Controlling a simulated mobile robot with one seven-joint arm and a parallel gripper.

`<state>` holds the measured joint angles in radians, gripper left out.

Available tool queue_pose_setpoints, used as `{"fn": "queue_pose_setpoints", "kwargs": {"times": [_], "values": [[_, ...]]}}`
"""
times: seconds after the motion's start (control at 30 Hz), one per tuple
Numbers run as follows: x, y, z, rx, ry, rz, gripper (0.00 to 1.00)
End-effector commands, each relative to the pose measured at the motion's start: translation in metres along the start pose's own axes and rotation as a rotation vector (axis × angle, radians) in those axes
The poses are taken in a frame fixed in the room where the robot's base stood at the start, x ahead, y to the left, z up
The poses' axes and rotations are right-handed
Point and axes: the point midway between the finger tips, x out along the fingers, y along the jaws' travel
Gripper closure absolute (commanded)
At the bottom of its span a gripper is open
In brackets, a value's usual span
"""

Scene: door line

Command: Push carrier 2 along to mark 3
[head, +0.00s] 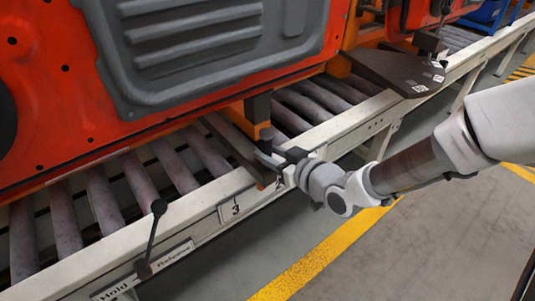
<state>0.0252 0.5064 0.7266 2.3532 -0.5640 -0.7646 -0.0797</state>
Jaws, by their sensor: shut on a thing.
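Carrier 2 (232,143) is a dark crossbar on the rollers, with an orange and black upright (262,118) under a red door panel (50,110). Its near end reaches over the front rail. A small plate there, partly hidden by my gripper, seems to read 2. Mark 3 (235,209) is a white plate on the rail's front face, a little left of and below the carrier's near end. My gripper (270,158) comes from the right and is shut on the carrier near its upright. The exact grip point is hard to see.
A lever with a black knob (159,207) stands on the rail at left, by a Hold/Release label (145,270). Empty rollers (135,180) lie left of the carrier. A dark plate (395,70) sits farther right. Grey floor with a yellow line (320,262) is clear.

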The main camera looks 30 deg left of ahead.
Motion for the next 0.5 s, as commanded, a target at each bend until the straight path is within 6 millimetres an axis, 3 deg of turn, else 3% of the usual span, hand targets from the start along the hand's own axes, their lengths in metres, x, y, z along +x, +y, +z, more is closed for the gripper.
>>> {"fn": "queue_pose_setpoints", "kwargs": {"times": [0.03, 0.5], "values": [[0.0, 0.0119, -0.0019, 0.006, 0.005, 0.026, 1.0], [0.0031, 0.0041, -0.0031, 0.001, 0.005, 0.009, 1.0]]}}
